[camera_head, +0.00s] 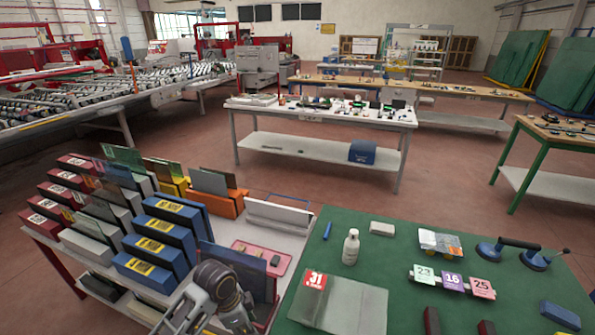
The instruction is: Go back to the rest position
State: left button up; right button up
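A grey and black part of my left arm (212,298) shows at the bottom edge, left of centre. It is in front of the rack shelf and beside the green table. Its fingertips cannot be made out, so I cannot tell whether the gripper is open or holds something. My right arm and gripper are not in view.
A rack of blue (164,236), red and orange blocks with glass panes stands at left. The green table (405,295) at right holds a white bottle (351,247), suction cups (508,247), number cards (453,281) and a glass sheet (345,305). Red floor (440,205) is clear beyond.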

pick_arm(q)
jog(key=s+a+r+n+t+y, duration=0.2)
jog(key=s+a+n+t, duration=0.1)
jog(key=s+a+n, duration=0.7)
jog(key=s+d+f+n+g, duration=0.1)
jog(key=s+f, duration=0.1)
jog(key=f, duration=1.5)
jog(key=s+d+f+n, duration=0.1)
jog(key=s+f, duration=0.1)
jog(key=f, duration=1.5)
jog(key=s+a+f, duration=0.2)
jog(key=s+f, duration=0.8)
jog(key=s, duration=0.1)
jog(key=s+a+f+g+b, duration=0.1)
jog(key=s+a+f, duration=0.1)
jog(key=s+f, duration=0.7)
jog(key=shift+s+f, duration=0.4)
jog(key=shift+s, duration=0.65)
jog(key=shift+s+a, duration=0.1)
jog(key=shift+a, duration=0.05)
